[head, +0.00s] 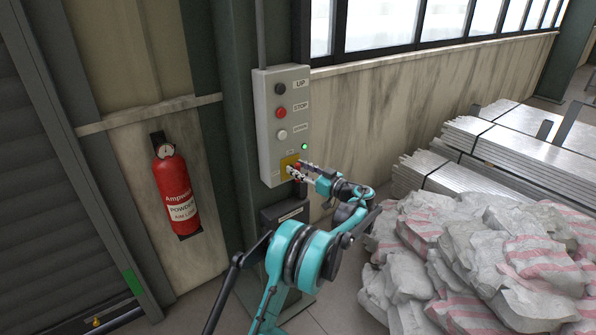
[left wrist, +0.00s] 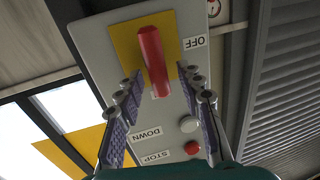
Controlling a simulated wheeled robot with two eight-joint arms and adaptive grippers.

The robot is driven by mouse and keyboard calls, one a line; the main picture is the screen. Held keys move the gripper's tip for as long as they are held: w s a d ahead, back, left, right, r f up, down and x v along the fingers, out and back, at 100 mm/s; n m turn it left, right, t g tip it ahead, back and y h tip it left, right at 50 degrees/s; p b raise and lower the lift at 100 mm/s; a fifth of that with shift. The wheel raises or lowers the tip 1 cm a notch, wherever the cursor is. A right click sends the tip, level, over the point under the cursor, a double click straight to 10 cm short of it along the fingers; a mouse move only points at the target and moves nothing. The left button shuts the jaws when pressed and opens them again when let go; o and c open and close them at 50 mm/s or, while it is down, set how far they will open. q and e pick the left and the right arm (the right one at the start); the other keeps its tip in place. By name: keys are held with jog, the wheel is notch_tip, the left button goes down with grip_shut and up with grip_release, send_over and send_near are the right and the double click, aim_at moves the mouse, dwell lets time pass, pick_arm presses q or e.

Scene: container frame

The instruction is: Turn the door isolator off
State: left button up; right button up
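The door isolator is a red handle (left wrist: 153,60) on a yellow plate (left wrist: 125,43), low on a grey control box (head: 264,130). In the left wrist view an OFF label (left wrist: 195,42) sits to the right of the handle. The handle points down the picture, along the gap between my fingers, not toward OFF. My left gripper (head: 296,171) is at the yellow plate in the head view. In the left wrist view its fingers (left wrist: 162,92) are apart, one each side of the handle, with gaps visible. My right gripper is not in view.
The box also has a black UP button (head: 280,89), a red STOP button (head: 280,112), a white DOWN button (head: 282,134) and a lit green lamp (head: 304,146). A fire extinguisher (head: 175,190) hangs at left. White sacks (head: 480,255) and metal stacks (head: 500,155) lie at right.

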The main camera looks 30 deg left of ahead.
pick_arm(q)
jog(key=shift+a, duration=0.25)
grip_shut()
